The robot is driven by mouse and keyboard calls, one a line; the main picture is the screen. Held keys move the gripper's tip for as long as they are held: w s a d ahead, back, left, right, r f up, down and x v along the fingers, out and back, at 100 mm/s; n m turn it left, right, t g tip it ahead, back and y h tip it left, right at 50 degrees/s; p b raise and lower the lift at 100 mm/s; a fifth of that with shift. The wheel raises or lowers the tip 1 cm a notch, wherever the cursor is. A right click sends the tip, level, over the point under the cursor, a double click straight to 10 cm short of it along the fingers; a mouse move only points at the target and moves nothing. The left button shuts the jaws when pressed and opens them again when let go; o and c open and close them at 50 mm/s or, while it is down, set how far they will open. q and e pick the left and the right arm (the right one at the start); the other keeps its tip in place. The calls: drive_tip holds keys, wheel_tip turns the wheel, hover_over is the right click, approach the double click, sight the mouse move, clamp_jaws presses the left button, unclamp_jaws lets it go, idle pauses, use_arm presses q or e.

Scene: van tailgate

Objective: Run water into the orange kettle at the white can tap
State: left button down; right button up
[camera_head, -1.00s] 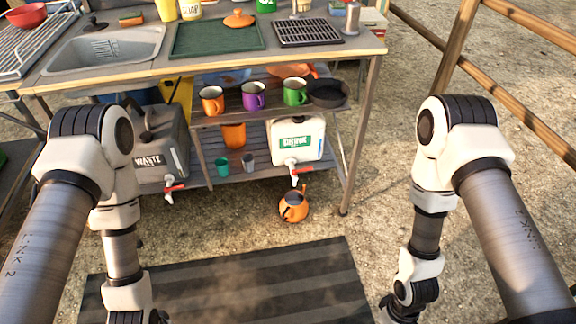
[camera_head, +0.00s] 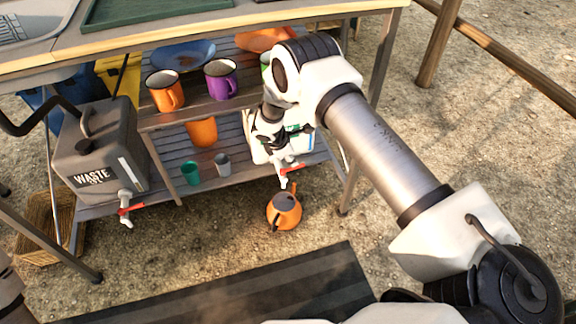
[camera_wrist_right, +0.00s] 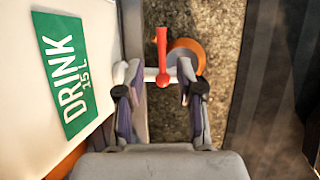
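The orange kettle (camera_head: 284,213) stands on the ground below the white can's tap, its top dark. The white can (camera_head: 303,148) is on the lower shelf, largely hidden by my right arm in the head view. In the right wrist view, its white side with a green DRINK label (camera_wrist_right: 68,70) is at left. The tap's red lever (camera_wrist_right: 161,55) lies between the fingers of my right gripper (camera_wrist_right: 160,93), which are apart on either side of it. Part of the orange kettle (camera_wrist_right: 188,52) shows beyond the lever. My left gripper is out of view.
A grey waste can (camera_head: 100,160) with a red-levered tap is on the shelf at left. Green (camera_head: 190,173) and grey (camera_head: 221,164) cups stand on the lower shelf; orange (camera_head: 165,92) and purple (camera_head: 221,80) mugs stand above. A dark striped mat (camera_head: 230,295) lies in front.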

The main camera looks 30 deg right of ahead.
sight(297, 167)
drive_tip(key=b+x, duration=0.2)
drive_tip(key=x, duration=0.5)
drive_tip(key=shift+f, duration=0.1)
clamp_jaws()
